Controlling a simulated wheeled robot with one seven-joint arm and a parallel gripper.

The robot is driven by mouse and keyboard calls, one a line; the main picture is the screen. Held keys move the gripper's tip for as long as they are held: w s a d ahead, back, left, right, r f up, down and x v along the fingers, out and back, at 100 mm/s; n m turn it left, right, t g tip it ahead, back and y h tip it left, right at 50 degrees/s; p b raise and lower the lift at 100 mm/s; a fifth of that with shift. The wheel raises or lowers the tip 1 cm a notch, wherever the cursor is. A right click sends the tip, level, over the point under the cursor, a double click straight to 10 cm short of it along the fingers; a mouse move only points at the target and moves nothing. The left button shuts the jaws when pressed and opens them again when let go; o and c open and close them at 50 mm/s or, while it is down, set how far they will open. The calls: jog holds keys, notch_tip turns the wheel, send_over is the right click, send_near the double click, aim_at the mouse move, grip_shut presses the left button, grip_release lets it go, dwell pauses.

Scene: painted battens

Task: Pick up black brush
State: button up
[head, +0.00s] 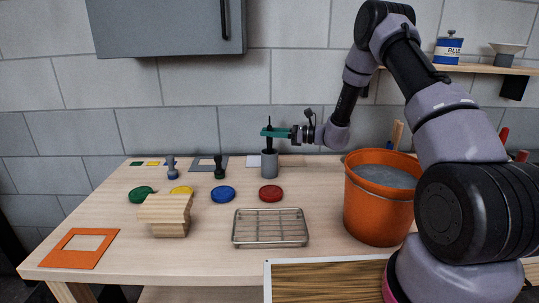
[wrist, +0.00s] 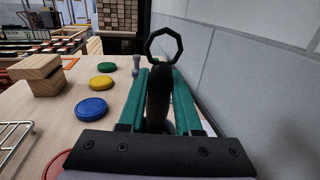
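The black brush stands upright in a grey cup (head: 269,165) at the back of the table. Its dark handle (head: 270,120) rises above my gripper (head: 270,132); its lower end is hidden in the cup. The green fingers are just above the cup rim, around the handle. In the wrist view the handle (wrist: 158,97) lies between the two fingers (wrist: 159,78), with a dark ring (wrist: 163,45) above it that seems to be its top. Whether both fingers press on the handle is not clear.
Blue (head: 223,194), red (head: 270,193), yellow and green lids lie in front. A wooden block stack (head: 167,214) and wire rack (head: 270,243) stand nearer. A dark-handled stamp (head: 219,168) stands left of the cup. An orange bucket (head: 376,215) is right; the wall is close behind.

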grip_shut()
notch_tip(320, 180, up, 18)
dwell(0.6)
dwell(0.3)
dwell(0.3)
